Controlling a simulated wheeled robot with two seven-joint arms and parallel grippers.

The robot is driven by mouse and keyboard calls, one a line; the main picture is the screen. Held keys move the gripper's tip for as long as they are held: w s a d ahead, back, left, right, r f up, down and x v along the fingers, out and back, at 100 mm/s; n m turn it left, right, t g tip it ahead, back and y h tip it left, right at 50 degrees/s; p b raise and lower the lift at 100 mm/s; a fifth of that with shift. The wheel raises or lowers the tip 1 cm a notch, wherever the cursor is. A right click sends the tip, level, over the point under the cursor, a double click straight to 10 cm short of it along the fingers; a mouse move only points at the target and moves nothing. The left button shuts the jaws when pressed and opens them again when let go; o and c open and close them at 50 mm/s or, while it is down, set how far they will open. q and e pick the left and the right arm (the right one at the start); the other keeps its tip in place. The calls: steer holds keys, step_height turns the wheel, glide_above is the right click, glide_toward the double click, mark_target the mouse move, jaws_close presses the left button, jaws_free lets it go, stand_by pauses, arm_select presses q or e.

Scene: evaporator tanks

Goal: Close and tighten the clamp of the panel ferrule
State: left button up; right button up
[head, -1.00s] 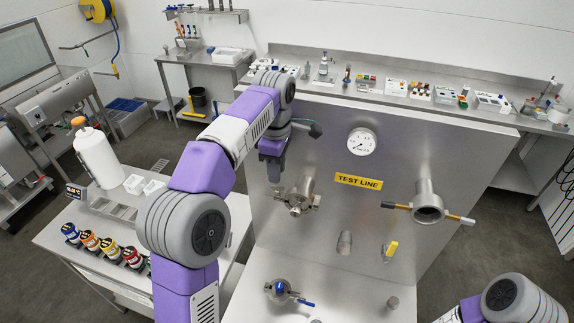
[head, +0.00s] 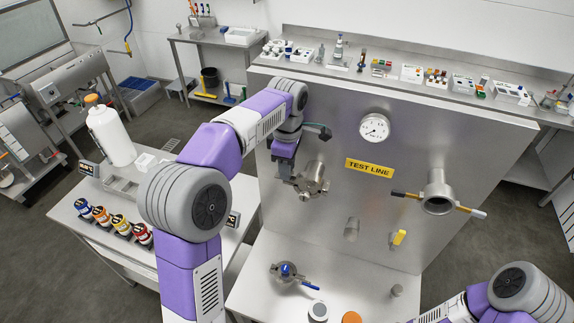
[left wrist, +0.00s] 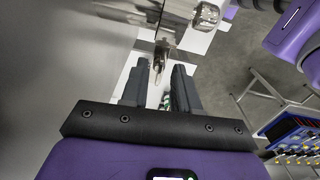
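The panel ferrule with its steel clamp (head: 312,180) sticks out from the steel panel, left of the TEST LINE label. In the left wrist view its shiny metal (left wrist: 205,16) is at the top, with a narrow clamp part (left wrist: 160,58) hanging down. My left gripper (head: 284,172) is just left of the ferrule in the head view, pointing down. In the left wrist view its two dark fingers (left wrist: 160,78) are apart with an empty gap, and the narrow part shows beyond the tips. Whether the clamp is closed cannot be told. My right gripper is out of view.
A gauge (head: 374,127) and an open pipe with a yellow-ended handle (head: 438,192) are on the panel. A valve with a blue handle (head: 287,272) lies on the bench below. Bottles (head: 111,219) stand on the left cart.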

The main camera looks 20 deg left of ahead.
arm_select(q)
jaws_close()
steer(key=shift+m, duration=0.4)
